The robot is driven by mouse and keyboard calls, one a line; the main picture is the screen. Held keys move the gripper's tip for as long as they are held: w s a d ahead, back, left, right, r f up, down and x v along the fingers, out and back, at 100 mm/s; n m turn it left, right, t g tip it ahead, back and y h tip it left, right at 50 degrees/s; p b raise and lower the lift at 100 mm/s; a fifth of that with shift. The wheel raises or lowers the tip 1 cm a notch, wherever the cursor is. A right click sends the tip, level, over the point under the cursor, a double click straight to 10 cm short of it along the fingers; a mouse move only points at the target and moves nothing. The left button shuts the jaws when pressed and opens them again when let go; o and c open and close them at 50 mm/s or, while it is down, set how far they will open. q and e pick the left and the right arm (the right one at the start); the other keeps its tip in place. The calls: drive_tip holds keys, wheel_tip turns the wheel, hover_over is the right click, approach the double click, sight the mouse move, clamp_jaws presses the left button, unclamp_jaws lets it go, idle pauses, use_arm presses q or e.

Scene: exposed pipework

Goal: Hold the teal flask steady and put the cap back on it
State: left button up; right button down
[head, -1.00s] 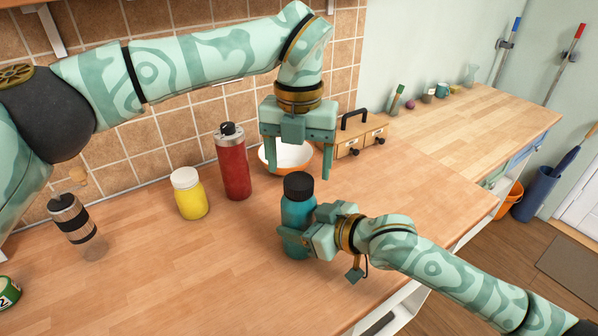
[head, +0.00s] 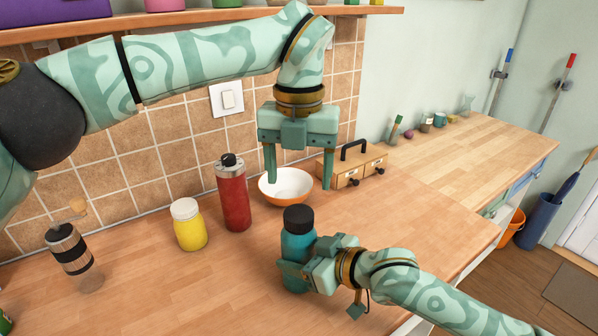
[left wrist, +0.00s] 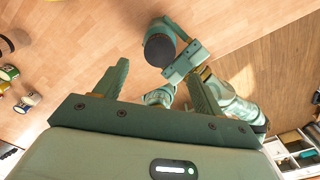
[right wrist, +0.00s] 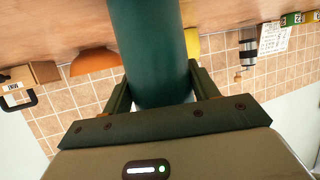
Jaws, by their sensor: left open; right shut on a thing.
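The teal flask (head: 298,250) stands upright on the wooden counter with its black cap (head: 299,219) sitting on its top. I cannot tell whether the cap is tight. My right gripper (head: 292,277) is shut around the flask's lower body from the right; the right wrist view shows the flask (right wrist: 150,45) between its fingers. My left gripper (head: 299,186) points down, open and empty, above the cap and apart from it. The left wrist view shows the cap (left wrist: 159,50) from above, beyond the open fingers.
A red bottle (head: 233,198), yellow jar (head: 190,230) and dark-banded grinder (head: 70,250) stand left of the flask. An orange-white bowl (head: 286,187) and small wooden drawer box (head: 350,168) are behind it. The counter in front of the jar is clear.

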sight(299, 213)
use_arm(q)
drive_tip(key=shift+f, duration=3.95)
drive_tip(key=c, duration=1)
drive_tip(key=o, duration=1.2)
wheel_tip(299, 213, up, 12)
